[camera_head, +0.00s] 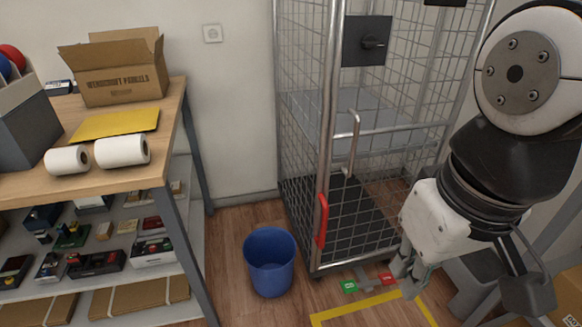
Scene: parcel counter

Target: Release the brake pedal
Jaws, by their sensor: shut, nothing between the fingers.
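A wire-mesh roll cage (325,150) stands in the middle. At its lower front edge is a pedal bar with a green pedal (349,286) at the left and a red pedal (386,278) at the right. Marks on the pedals are too small to read. My gripper (407,287) is shut and empty, pointing down just right of the red pedal; I cannot tell whether it touches it. My arm hides part of the cage's right side.
A blue bin (269,262) stands on the floor left of the cage. A wooden counter (85,187) with shelves, a carton (122,82) and paper rolls is at the left. Yellow tape (350,308) marks the floor in front. A red handle (322,220) is on the cage's front post.

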